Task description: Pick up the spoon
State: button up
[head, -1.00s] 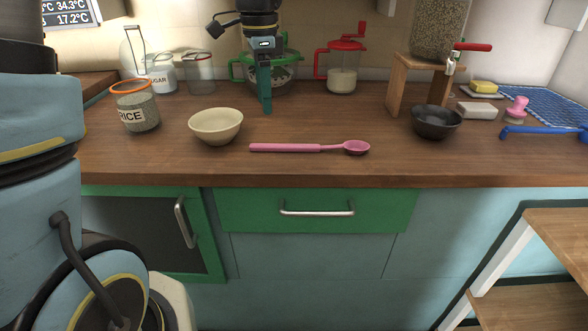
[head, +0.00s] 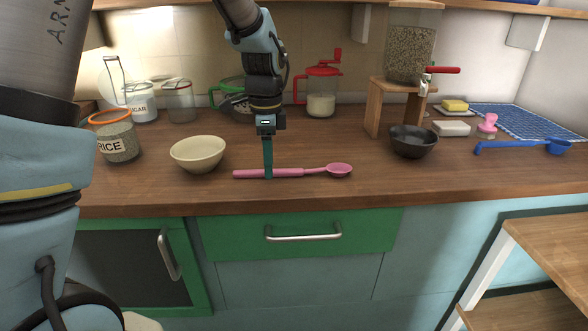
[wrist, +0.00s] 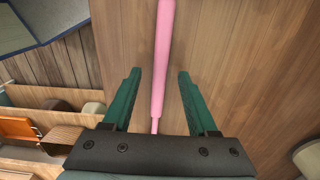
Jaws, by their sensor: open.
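The pink spoon (head: 300,172) lies flat near the front of the wooden counter, its bowl end to the right and its handle to the left. My gripper (head: 268,172) points down over the handle. In the wrist view the spoon's pink handle (wrist: 161,60) runs between the two green fingers of my gripper (wrist: 158,75). The fingers are open, with a gap to the handle on both sides. The spoon's bowl end is outside the wrist view. I cannot tell exactly how high the fingertips are above the counter.
A cream bowl (head: 199,153) and a rice jar (head: 118,142) stand to the left. A dark bowl (head: 412,142) and a blue ladle (head: 522,147) are to the right. A wooden dispenser stand (head: 374,108) is behind. The counter's front edge (head: 300,207) lies just before the spoon.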

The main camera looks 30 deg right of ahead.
jog(key=shift+f, duration=0.55)
grip_shut()
